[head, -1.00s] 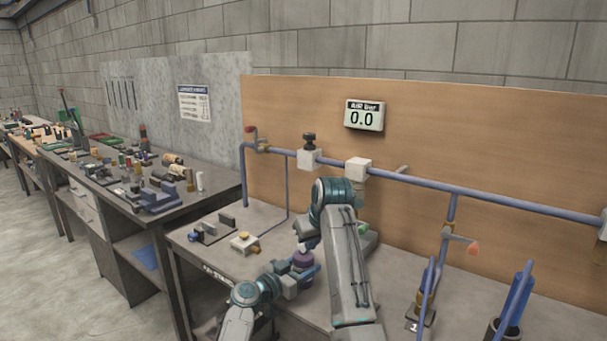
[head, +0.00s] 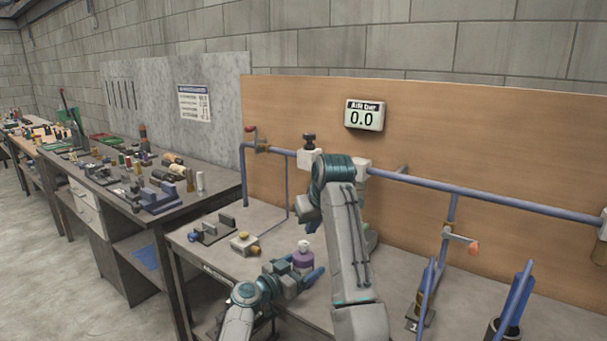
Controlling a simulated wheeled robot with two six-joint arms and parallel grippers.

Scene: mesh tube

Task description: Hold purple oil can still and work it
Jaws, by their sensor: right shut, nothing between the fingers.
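The purple oil can (head: 303,260) stands upright on the near bench, with a pale top. My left gripper (head: 302,270) is at the can from the front left, its blue fingers on either side of the can's body with no gap visible. The fingers hide the can's lower part. My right gripper (head: 311,226) is above the can, apart from its top, pointing down. It is shut and empty, partly hidden by its own arm.
A small block with a brass fitting (head: 244,243) and a dark fixture (head: 212,231) lie to the left on the bench. Blue pipe (head: 428,185) runs along the wooden back panel below a gauge reading 0.0 (head: 364,115). Blue-handled tools stand at right.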

